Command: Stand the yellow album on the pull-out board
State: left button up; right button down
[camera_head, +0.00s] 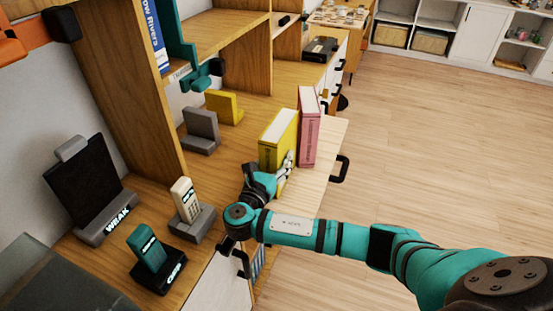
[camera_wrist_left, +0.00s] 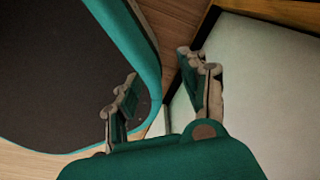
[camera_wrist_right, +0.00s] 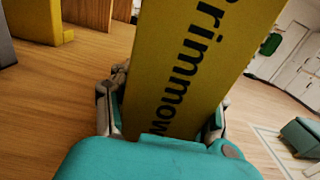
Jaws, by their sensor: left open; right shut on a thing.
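The yellow album (camera_head: 276,142) is upright, its spine towards my right arm, close to the left of a pink album (camera_head: 309,128). My right gripper (camera_head: 284,172) is shut on it at the lower part. In the right wrist view the yellow album (camera_wrist_right: 190,70) fills the space between the fingers and leans in the picture. The pull-out board (camera_head: 302,190) is pale wood with a black handle. The album's bottom edge is partly hidden by my gripper, so I cannot tell if it touches the board. My left gripper (camera_wrist_left: 160,95) is open and empty in the left wrist view.
A grey bookend (camera_head: 201,128) and a yellow bookend (camera_head: 224,106) stand on the desk behind. A cream handset (camera_head: 186,200), a teal handset (camera_head: 147,249) and a black panel on a grey stand (camera_head: 106,217) occupy the near left. The board's near part is clear.

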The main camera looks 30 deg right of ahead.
jog(key=shift+r, duration=0.1)
jog(key=c, duration=1)
grip_release()
jog(key=shift+f, duration=0.2)
jog(key=o, duration=0.4)
jog(key=shift+s+r, duration=0.1)
jog(key=shift+r, duration=0.05)
jog(key=v, duration=1.2)
